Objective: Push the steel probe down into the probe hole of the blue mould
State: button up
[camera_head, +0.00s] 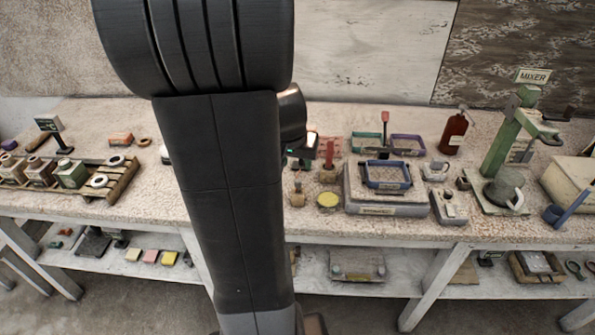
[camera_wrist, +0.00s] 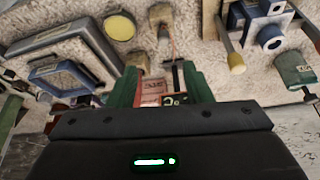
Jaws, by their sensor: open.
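The blue mould (camera_wrist: 262,30) shows at the upper right of the wrist view, with a pale ring around a dark round opening on one face. A slim rod with a pale yellow knob (camera_wrist: 236,62), perhaps the steel probe, stands just left of it. I cannot tell whether its lower end is in a hole. My gripper (camera_wrist: 161,82) is open, its green fingers apart and left of the rod and mould. I see nothing held between them. In the head view my arm covers the mould and rod, and only a small part of my gripper's body shows beside the arm.
A yellow disc (camera_head: 328,200), a scale with a blue tray (camera_head: 387,176) and a green mixer (camera_head: 505,140) stand right of my arm on the bench. Red items (camera_wrist: 152,90) lie beyond my fingers. A wooden rack (camera_head: 118,190) stands at the left.

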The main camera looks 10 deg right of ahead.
aim_at(297, 181)
jog(key=x, duration=0.7)
jog(key=shift+s+a+f, duration=0.1)
jog(key=shift+s+f, duration=0.05)
jog(key=shift+a+x, duration=0.15)
jog(key=shift+x, duration=1.35)
jog(key=shift+a+x, duration=0.1)
jog(key=shift+x, duration=1.45)
grip_shut()
